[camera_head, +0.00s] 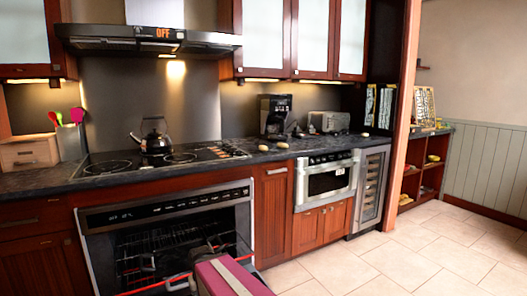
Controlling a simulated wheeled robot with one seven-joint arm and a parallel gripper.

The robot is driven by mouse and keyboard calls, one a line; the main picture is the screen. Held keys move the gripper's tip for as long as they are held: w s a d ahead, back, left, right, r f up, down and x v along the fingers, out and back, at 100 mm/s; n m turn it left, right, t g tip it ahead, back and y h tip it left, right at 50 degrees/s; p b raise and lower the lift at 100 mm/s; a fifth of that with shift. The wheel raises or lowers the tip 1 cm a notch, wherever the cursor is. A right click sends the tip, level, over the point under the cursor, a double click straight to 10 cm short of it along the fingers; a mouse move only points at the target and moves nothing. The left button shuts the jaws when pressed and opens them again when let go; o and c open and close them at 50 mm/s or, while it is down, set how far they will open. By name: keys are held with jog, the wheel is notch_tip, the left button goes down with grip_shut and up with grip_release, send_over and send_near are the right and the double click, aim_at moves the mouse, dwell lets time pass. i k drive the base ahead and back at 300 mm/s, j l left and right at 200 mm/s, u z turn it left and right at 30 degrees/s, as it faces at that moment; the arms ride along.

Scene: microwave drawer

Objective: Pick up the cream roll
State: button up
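Several small pale, rounded pieces lie on the dark countertop (225,159). Two are near the cooktop's right end, a left one (263,147) and a right one (282,145). Two more lie farther right, one in front of the toaster (312,129) and one near the counter's right end (365,134). They are too small to tell which is the cream roll. I cannot make out my gripper in this view.
A kettle (156,142) stands on the cooktop. A coffee maker (275,115) and a toaster (329,121) stand at the back. The oven (166,208) and microwave drawer (325,178) are below. Tiled floor (400,250) is clear at right.

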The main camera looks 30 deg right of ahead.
aim_at(262, 148)
jog(key=l+u, duration=0.3)
jog(key=l, duration=1.9)
